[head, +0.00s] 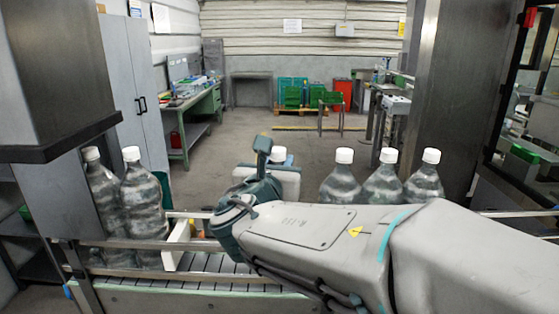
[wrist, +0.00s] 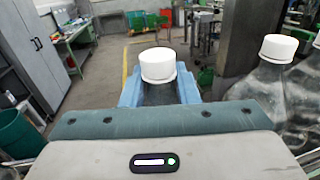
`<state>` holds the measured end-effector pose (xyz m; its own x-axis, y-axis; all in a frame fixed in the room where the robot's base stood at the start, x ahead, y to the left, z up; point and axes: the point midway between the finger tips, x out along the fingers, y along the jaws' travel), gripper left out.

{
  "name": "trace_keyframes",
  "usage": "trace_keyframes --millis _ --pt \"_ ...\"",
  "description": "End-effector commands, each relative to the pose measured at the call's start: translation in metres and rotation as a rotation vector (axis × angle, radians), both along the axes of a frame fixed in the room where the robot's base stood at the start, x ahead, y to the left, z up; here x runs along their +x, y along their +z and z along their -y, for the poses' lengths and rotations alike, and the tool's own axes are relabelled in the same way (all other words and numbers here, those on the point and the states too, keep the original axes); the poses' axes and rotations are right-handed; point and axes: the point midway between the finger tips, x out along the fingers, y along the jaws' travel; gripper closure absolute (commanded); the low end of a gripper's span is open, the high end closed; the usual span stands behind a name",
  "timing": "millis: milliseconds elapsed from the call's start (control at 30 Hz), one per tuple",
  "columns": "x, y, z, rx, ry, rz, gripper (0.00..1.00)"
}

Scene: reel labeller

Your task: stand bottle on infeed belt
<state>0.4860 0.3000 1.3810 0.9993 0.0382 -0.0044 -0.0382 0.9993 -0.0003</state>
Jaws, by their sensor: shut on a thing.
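My gripper is shut on a clear bottle with a white cap, seen in the wrist view with the bottle cap (wrist: 157,65) standing up between the blue fingers (wrist: 158,92). In the head view my arm hides most of this bottle, and only its white cap (head: 278,154) shows behind my wrist. The infeed belt (head: 215,264) runs across the front, with metal side rails. Two bottles (head: 145,205) stand upright on it at the left, beside a white plate (head: 176,244). Whether the held bottle touches the belt is hidden.
Several capped bottles (head: 383,184) stand in a row right of my gripper; one is close on the right in the wrist view (wrist: 259,92). A steel post (head: 445,95) rises behind them. A dark machine housing (head: 55,75) overhangs the belt's left end.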

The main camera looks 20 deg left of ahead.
Motion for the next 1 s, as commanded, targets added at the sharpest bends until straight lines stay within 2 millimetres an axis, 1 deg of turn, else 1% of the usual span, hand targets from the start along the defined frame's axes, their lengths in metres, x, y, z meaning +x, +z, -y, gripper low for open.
trace_keyframes --millis 67,100,133,167,500,567,667,900,1000 --pt "0.000 0.002 0.000 0.004 -0.001 0.007 1.00" --pt "0.000 -0.002 0.000 0.000 0.000 0.000 0.64" --pt "0.000 -0.001 0.000 0.000 0.000 0.000 0.56" --pt "0.000 -0.001 0.000 0.000 0.000 0.000 0.51" --pt "0.000 0.001 0.000 0.000 0.000 0.000 0.51" --pt "-0.006 -0.001 0.000 0.001 0.002 0.000 0.51" --pt "-0.022 -0.002 0.000 0.003 0.003 0.000 0.51" --pt "-0.075 -0.001 0.003 0.003 0.003 0.001 0.51" --pt "-0.093 -0.001 0.004 0.001 0.002 0.000 0.51"
